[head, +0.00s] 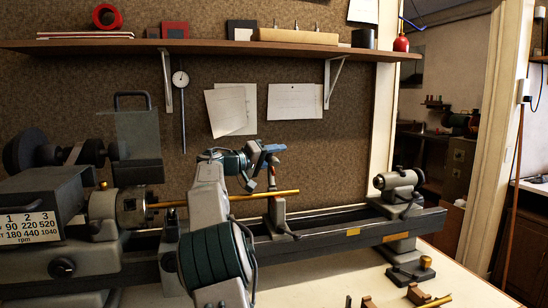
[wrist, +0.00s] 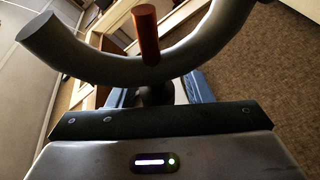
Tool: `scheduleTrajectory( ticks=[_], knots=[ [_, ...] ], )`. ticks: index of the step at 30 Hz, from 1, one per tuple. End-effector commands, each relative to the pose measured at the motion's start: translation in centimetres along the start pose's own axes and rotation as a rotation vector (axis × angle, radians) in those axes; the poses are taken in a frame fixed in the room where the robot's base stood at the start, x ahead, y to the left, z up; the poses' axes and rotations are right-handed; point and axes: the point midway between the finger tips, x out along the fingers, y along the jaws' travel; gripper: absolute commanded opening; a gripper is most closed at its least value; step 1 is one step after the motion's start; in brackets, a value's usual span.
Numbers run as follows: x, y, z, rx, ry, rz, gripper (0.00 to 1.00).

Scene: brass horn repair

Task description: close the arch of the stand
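The stand (head: 275,208) is a grey upright on the lathe bed, beside the brass tube (head: 284,193). Its arch (wrist: 85,65) is large in the wrist view, a thick grey curve with a free flat end at upper left and a red-brown peg (wrist: 146,35) through it. In the head view the arch is small and partly hidden, so I cannot tell its exact angle. My gripper (head: 272,148) is at the top of the stand. In the wrist view its blue fingers (wrist: 155,92) stand apart below the arch, with a dark rounded part between them; contact is unclear.
The lathe chuck (head: 130,206) holds the tube at left. The tailstock (head: 398,182) stands on the bed at right. A shelf (head: 215,46) with several items runs above, and a dial gauge (head: 180,79) hangs below it.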

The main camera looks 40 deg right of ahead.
Motion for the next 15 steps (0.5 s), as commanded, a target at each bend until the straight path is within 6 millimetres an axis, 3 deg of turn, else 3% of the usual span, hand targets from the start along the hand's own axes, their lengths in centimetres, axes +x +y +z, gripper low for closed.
scheduleTrajectory(
  ticks=[7,15],
  knots=[
    [-1.2,0.0,-0.1,0.001,0.003,0.0,0.46],
    [-7.0,-0.1,-0.1,0.001,0.005,-0.002,0.46]
  ],
)
